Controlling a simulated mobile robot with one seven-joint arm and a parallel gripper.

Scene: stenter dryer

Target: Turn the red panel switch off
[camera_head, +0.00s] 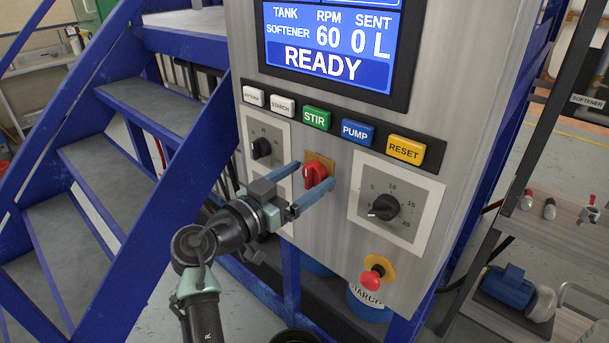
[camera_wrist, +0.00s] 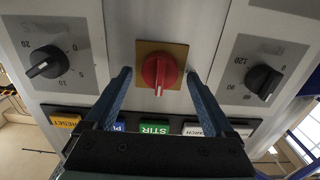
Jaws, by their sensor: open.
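The red panel switch (camera_head: 315,173) is a red rotary knob on a brownish-yellow square plate, on the grey control panel (camera_head: 330,230). In the wrist view the red switch (camera_wrist: 159,72) sits in the upper middle, with its ridge close to vertical in that picture. My gripper (camera_head: 312,187) is open, and its two blue fingers reach to either side of the switch. In the wrist view my gripper (camera_wrist: 158,80) shows clear gaps between each finger and the knob. Whether the fingertips reach the panel face, I cannot tell.
A black dial (camera_head: 384,207) is right of the switch and another black dial (camera_head: 262,148) is left. A red push button (camera_head: 372,280) sticks out below. A row of labelled buttons (camera_head: 317,118) runs above, under the screen (camera_head: 330,50). Blue stairs (camera_head: 120,150) stand left.

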